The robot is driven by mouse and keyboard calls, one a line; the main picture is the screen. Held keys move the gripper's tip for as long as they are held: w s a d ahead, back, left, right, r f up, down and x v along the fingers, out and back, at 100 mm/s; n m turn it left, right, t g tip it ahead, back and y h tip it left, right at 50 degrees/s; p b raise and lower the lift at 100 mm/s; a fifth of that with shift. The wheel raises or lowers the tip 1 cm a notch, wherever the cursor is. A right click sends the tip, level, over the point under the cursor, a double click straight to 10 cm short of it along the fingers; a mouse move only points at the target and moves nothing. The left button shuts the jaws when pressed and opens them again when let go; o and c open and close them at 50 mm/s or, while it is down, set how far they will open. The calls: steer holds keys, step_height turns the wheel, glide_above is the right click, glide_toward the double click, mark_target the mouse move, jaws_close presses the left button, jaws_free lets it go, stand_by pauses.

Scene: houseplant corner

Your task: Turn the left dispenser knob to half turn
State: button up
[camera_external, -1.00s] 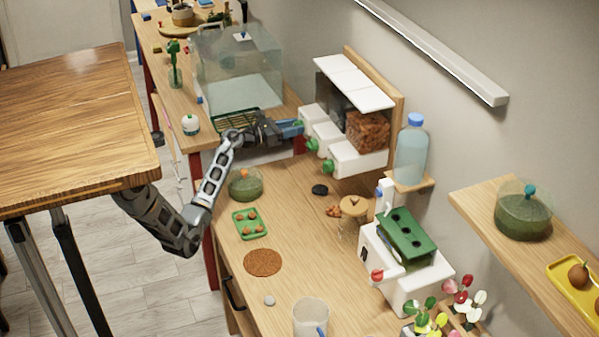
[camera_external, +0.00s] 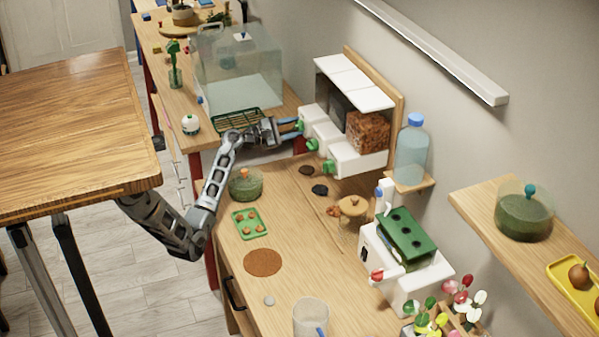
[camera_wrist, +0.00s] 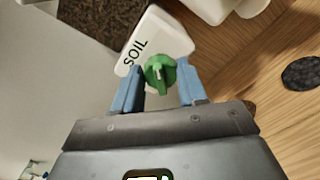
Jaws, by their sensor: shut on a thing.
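The left dispenser knob (camera_wrist: 160,72) is green, with a pale mark on its face. It sits on the front of a white outlet marked SOIL (camera_wrist: 152,42). In the external view this knob (camera_external: 300,125) is the farthest of three green knobs on the wall dispenser. My gripper (camera_wrist: 160,88) has its two blue fingers on either side of the knob and is shut on it.
Two more green knobs (camera_external: 312,144) (camera_external: 328,166) sit close by on white outlets. On the table below lie a small brown pile (camera_external: 306,170) and a black one (camera_external: 320,190). A glass tank (camera_external: 238,75) stands behind the arm. A green tray (camera_external: 249,223) lies nearer.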

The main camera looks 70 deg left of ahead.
steer(key=m+b, duration=0.1)
steer(key=m, duration=0.2)
steer(key=shift+f+m+b, duration=0.25)
steer(key=shift+m+b, duration=0.05)
steer(key=shift+b, duration=0.1)
steer(key=m+b, duration=0.2)
steer(key=m, duration=0.2)
steer(key=shift+d+m, duration=0.1)
steer(key=shift+m, duration=0.2)
steer(key=o, duration=1)
steer(key=shift+o, duration=0.2)
steer(key=shift+r, duration=0.1)
steer(key=shift+s, duration=0.1)
steer(key=s, duration=0.7)
steer(key=shift+s+b, duration=0.3)
steer(key=shift+b, duration=0.15)
